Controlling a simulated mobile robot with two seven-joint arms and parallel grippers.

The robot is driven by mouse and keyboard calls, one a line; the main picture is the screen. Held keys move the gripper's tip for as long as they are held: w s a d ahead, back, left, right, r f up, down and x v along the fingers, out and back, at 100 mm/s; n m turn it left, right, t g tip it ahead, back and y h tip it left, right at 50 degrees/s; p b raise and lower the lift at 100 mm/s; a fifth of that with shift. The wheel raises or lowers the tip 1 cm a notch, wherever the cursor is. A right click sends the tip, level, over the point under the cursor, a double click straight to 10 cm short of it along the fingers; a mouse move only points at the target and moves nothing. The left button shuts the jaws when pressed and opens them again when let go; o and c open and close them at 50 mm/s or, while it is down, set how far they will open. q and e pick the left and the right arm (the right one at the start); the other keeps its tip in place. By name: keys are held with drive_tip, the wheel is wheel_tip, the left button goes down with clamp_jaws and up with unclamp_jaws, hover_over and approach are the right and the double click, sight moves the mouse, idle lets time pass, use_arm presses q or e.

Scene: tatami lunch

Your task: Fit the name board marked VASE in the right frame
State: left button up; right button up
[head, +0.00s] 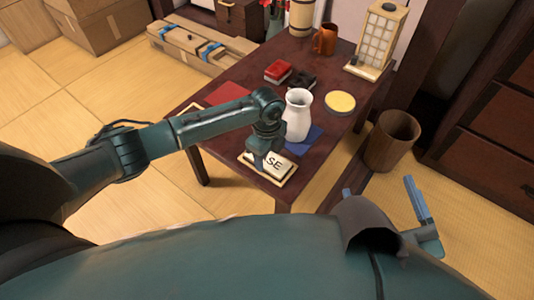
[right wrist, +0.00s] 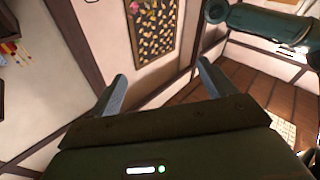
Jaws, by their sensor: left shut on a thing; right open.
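A cream name board (head: 278,163) with dark letters is at the near edge of the dark table. Only "SE" shows; my left gripper covers the rest of the word. My left gripper (head: 262,162) reaches down from above and is shut on the board. A light wooden frame (head: 281,183) shows around and below the board; I cannot tell whether the board is seated in it or just above it. My right gripper (head: 378,186) is open and empty, off the table's near right side. Its spread fingers (right wrist: 162,74) also show in the right wrist view.
A white vase (head: 298,115) stands on a blue mat (head: 309,138) just behind the board. A red mat (head: 228,94), red box (head: 278,71), yellow disc (head: 340,102) and lantern (head: 379,40) are further back. A wooden bin (head: 391,142) stands right of the table.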

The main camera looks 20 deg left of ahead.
use_arm(q)
drive_tip(key=o, duration=1.1)
drive_tip(key=shift+c, duration=0.2)
drive_tip(key=shift+r+p, duration=0.35)
drive_tip(key=shift+r, duration=0.25)
wheel_tip(320, 180, up, 12)
drive_tip(key=p, duration=0.4)
use_arm(e)
drive_tip(key=shift+s+d+f+m+g+h, duration=0.1)
drive_tip(key=shift+d+f+m+g+h, duration=0.3)
drive_tip(key=shift+g+h, duration=0.3)
drive_tip(key=shift+s+d+f+m+g+h, duration=0.1)
drive_tip(key=shift+d+f+m+g+h, duration=0.25)
drive_tip(key=shift+m+g+h, duration=0.3)
drive_tip(key=shift+s+d+f+m+g+h, duration=0.1)
drive_tip(key=shift+d+f+m+g+h, duration=0.3)
drive_tip(key=shift+g, duration=0.45)
use_arm(q)
drive_tip(key=shift+r, duration=0.1)
use_arm(e)
drive_tip(key=shift+a+r, duration=0.1)
